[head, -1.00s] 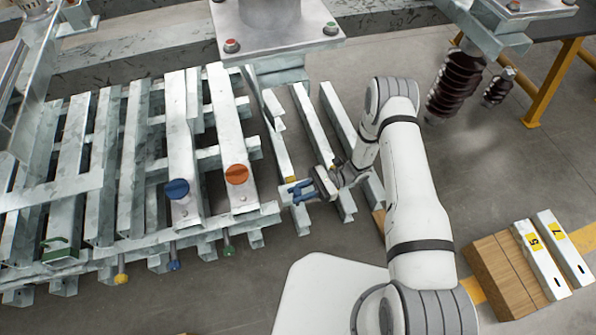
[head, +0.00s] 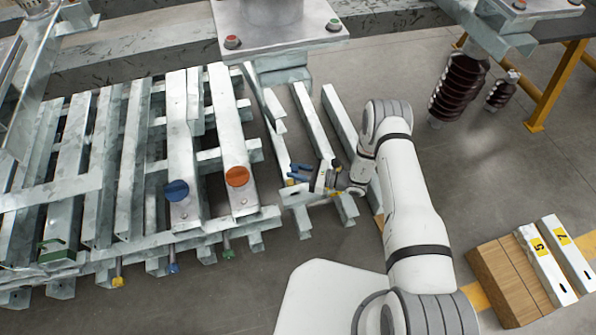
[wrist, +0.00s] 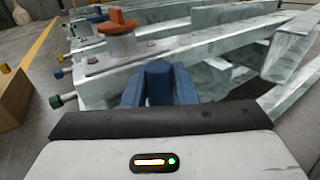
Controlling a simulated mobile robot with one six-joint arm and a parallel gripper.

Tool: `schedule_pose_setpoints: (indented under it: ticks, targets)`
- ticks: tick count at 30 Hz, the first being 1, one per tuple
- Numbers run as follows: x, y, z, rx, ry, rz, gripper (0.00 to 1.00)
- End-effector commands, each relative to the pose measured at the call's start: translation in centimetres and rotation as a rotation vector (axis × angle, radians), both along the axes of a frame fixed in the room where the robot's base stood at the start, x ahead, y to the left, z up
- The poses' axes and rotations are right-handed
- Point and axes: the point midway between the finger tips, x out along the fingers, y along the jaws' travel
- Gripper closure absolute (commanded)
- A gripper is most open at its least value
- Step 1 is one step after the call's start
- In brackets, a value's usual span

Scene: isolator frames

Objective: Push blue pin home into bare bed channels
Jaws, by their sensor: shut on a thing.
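A blue-tipped pin (head: 174,268) sticks out of the near end of the rail bed in the head view, between a yellow-tipped pin (head: 118,281) and a green-tipped pin (head: 228,252). In the wrist view the blue tip (wrist: 58,73) shows small at the left. My gripper (head: 297,173) has blue fingers and is near the right side of the bed, apart from these pins. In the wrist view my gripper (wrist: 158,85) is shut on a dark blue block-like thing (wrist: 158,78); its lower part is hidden. I cannot tell whether it is a pin.
A blue knob (head: 176,190) and an orange knob (head: 237,176) stand on the rails left of my gripper. Loose rails (head: 312,120) lie close around my gripper. Wooden blocks (head: 495,275) and white numbered bars (head: 545,258) are at the right. Floor is clear between.

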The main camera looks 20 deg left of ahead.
Motion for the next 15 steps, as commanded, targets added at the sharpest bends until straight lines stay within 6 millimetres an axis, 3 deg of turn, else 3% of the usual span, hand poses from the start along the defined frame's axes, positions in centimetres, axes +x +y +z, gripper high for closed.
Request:
schedule_pose_setpoints:
  ticks: [15]
  targets:
    - [0.0, -0.3, -4.0, 0.001, 0.0, 0.001, 0.99]
